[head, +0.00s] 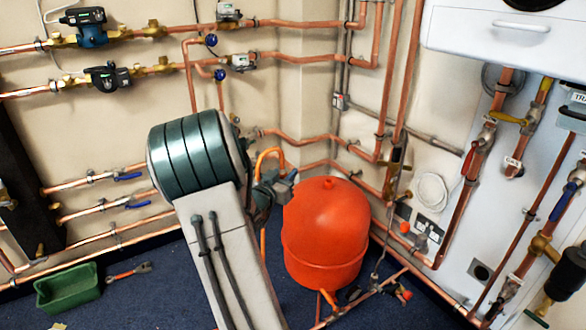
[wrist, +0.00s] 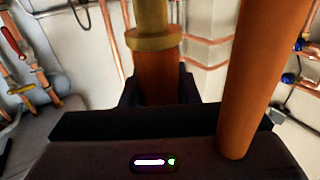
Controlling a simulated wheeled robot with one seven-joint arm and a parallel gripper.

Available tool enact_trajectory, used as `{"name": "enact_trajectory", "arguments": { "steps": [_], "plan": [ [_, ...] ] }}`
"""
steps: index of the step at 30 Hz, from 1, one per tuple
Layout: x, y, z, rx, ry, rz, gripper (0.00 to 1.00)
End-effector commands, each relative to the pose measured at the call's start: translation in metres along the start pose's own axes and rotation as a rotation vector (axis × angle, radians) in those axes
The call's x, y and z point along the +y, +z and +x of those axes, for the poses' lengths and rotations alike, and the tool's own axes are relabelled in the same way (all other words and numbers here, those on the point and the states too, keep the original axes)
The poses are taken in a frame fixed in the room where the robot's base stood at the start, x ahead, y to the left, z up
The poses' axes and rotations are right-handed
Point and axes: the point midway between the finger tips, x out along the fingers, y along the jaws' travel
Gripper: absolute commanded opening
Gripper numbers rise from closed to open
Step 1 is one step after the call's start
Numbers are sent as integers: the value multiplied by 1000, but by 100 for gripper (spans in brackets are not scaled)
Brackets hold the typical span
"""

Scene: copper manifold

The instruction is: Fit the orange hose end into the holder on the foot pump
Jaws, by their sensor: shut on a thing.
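My gripper (head: 277,186) is in front of the left side of the red tank in the head view. An orange hose (head: 270,153) loops up over it and hangs down behind my arm. In the wrist view the dark jaws (wrist: 158,92) are shut on the orange hose end (wrist: 156,75), which has a brass collar (wrist: 153,39) beyond the jaws. Another length of the hose (wrist: 257,75) crosses close to the camera on the right. I cannot make out the foot pump or its holder in either view; my arm covers part of the floor.
A red tank (head: 327,235) stands close to the right of my gripper. Copper pipes (head: 310,137) line the walls, and a white boiler (head: 490,35) hangs at right. A green tray (head: 68,288) and a red-handled tool (head: 129,272) lie on the blue floor at left.

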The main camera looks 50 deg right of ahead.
Motion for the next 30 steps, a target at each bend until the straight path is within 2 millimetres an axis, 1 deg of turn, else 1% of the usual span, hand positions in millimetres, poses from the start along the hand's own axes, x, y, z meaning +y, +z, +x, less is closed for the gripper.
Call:
{"name": "enact_trajectory", "arguments": {
  "steps": [3, 25, 26, 27, 30],
  "plan": [
    [-6, -1, -12, -1, -2, 0, 0],
    [-36, -1, -77, 0, -2, -1, 0],
    [-35, 9, -76, -1, 0, -1, 0],
    [-35, 14, -76, 0, 1, -1, 0],
    [-35, 24, -75, 0, 0, -1, 0]
  ]
}}
